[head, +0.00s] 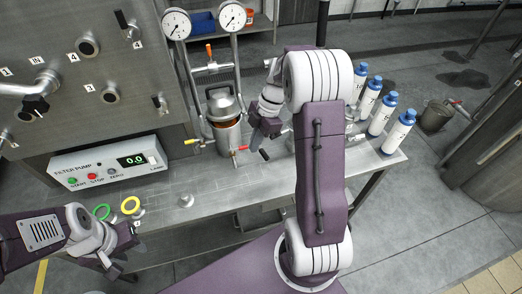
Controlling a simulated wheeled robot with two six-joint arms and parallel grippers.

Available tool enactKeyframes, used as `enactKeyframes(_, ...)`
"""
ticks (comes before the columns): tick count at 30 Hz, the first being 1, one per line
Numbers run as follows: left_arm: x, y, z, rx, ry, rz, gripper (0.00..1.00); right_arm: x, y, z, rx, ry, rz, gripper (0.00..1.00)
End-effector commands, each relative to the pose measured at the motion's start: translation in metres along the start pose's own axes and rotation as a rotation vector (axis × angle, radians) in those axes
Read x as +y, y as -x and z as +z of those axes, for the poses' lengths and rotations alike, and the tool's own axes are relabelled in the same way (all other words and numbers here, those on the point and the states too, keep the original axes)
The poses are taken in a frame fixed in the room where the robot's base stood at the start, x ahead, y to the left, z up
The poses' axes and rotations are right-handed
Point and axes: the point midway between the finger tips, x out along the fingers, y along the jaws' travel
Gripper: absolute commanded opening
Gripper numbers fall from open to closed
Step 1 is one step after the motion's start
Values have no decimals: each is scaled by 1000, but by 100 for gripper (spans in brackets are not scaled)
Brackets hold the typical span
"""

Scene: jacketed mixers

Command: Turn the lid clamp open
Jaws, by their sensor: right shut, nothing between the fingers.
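A small steel vessel (228,138) with a domed lid (221,103) and a coppery band stands on the steel bench, below two dial gauges. I cannot make out the lid clamp for certain at this size. My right gripper (254,141) points down just right of the vessel. Its fingers are shut and empty, and it looks apart from the vessel, though the depth gap is hard to judge. My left gripper (134,237) is low at the left, over the bench's front edge, far from the vessel; its fingers are too small to read.
A pump box (110,162) showing 0.0 stands at the bench's left, with green (101,212) and yellow (130,205) rings in front. Several blue-capped white bottles (380,114) stand at the right. Pipes and an orange-handled valve (210,52) rise behind the vessel. The bench middle is mostly clear.

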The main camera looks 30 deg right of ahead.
Motion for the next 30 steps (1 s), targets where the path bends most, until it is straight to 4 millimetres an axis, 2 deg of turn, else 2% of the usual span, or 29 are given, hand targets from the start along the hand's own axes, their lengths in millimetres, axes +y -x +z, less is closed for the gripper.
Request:
enactKeyframes(7, 0, 8, -1, 0, 0, 0, 36, -1, -53, -1, 2, -2, -5, 0)
enactKeyframes(9, 0, 16, -2, 0, 0, 0, 36, 0, -48, 10, 0, -6, 0, 0)
enactKeyframes(15, 0, 24, -3, 0, 0, 0, 36, 0, -44, 34, 0, -3, 0, 0)
enactKeyframes(27, 0, 24, -2, 0, 0, 0, 36, 0, -44, 40, 0, 0, 0, 0)
enactKeyframes(30, 0, 15, -2, 0, 0, 0, 36, -1, -44, 51, 0, 40, -12, 0)
